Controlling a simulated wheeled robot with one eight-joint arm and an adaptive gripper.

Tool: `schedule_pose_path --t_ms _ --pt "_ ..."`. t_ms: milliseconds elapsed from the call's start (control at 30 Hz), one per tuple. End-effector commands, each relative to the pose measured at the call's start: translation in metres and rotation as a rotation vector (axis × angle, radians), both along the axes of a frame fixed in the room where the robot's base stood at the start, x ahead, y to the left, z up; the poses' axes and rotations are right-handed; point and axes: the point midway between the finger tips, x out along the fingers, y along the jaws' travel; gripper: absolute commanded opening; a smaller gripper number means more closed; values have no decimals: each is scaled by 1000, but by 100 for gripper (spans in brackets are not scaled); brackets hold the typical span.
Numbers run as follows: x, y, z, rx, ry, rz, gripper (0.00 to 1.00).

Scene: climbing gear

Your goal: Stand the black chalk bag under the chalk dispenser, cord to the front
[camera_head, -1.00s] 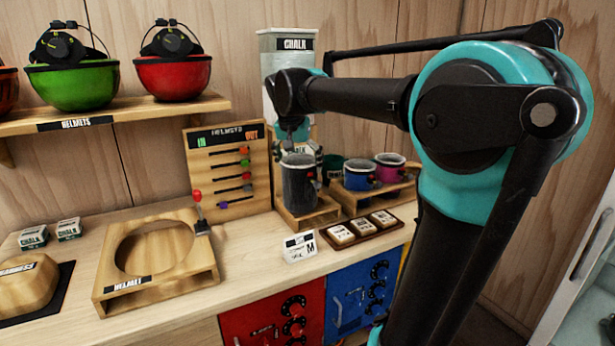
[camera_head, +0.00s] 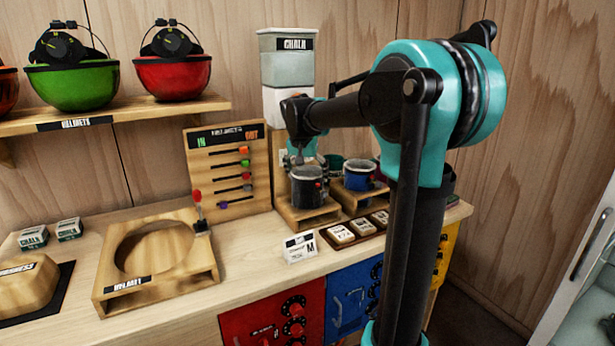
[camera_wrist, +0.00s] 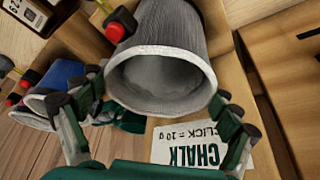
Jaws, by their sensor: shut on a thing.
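The black chalk bag (camera_head: 306,190) is upright at the wooden stand (camera_head: 322,216) below the chalk dispenser (camera_head: 287,72). I cannot tell whether its base touches the stand. My gripper (camera_head: 303,168) reaches down from above and is shut on the bag near its rim. The wrist view shows the bag's grey open mouth (camera_wrist: 160,80) between my fingers (camera_wrist: 160,98). A red and black cord toggle (camera_wrist: 120,24) shows on the bag's side; in the head view it is on the right side of the bag, towards the front.
A blue bag (camera_head: 359,174) stands on a wooden rack to the right. The helmet stand (camera_head: 155,265) is left. A lever board (camera_head: 229,172) stands close by on the left.

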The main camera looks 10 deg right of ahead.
Motion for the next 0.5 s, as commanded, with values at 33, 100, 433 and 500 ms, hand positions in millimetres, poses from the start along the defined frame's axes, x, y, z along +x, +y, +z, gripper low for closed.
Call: schedule_pose_path --t_ms 33,100,433,500 --pt "0 0 -2 0 0 0 43" --pt "0 0 -2 0 0 0 43" --pt "0 0 -5 0 0 0 97" --pt "0 0 -5 0 0 0 100"
